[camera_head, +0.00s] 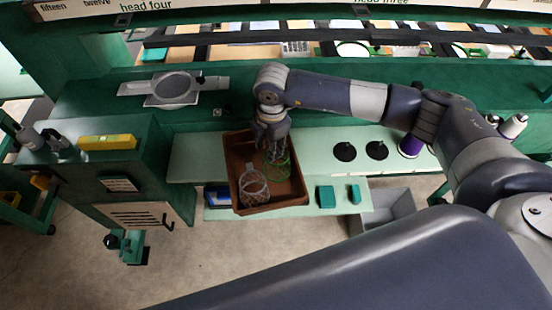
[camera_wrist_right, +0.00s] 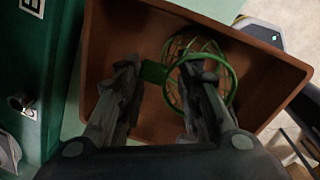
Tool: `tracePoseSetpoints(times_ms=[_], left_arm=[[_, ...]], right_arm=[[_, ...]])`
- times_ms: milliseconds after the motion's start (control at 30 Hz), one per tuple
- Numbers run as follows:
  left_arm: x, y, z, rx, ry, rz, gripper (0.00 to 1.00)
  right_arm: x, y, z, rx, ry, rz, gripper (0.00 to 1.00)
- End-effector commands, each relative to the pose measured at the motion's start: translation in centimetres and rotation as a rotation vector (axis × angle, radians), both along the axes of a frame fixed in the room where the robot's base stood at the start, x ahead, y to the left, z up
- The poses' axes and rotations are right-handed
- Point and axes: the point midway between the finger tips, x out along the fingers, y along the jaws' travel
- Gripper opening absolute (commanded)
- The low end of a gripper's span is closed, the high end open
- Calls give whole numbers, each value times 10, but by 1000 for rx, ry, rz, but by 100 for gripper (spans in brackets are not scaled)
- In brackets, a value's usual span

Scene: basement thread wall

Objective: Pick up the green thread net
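The green thread net (camera_wrist_right: 229,72) has a round green rim, a mesh body and a flat green tab. It lies in a brown tray (camera_head: 240,150); the net also shows in the head view (camera_head: 279,172), partly covered by my gripper. My right gripper (camera_wrist_right: 158,70) is open over the tray, its fingers on either side of the green tab. The right finger overlaps the rim in the picture; I cannot tell whether it touches. The right gripper also shows in the head view (camera_head: 273,140). My left gripper is not in view.
A pale wire net (camera_head: 253,188) lies in the tray's near left part. Two black discs (camera_head: 345,152) and a purple spool (camera_head: 410,146) stand right of the tray. Small green blocks (camera_head: 326,196) lie on the lower shelf. A grey bin (camera_head: 385,212) stands below.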

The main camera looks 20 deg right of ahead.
Motion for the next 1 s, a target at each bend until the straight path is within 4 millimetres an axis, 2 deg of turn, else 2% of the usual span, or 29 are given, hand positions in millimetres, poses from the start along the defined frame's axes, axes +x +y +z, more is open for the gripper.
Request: tracePoseSetpoints(times_ms=[267, 467, 567, 833, 1000], left_arm=[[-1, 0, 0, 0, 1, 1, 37], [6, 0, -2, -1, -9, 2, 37], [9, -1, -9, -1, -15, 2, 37], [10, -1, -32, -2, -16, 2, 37], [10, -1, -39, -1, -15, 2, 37]], right_arm=[[0, 0, 1, 0, 0, 0, 17], [1, 1, 4, 2, -1, 0, 17], [2, 1, 16, 4, -5, 0, 17], [2, 1, 69, 2, -7, 0, 17], [1, 1, 92, 2, -3, 3, 17]])
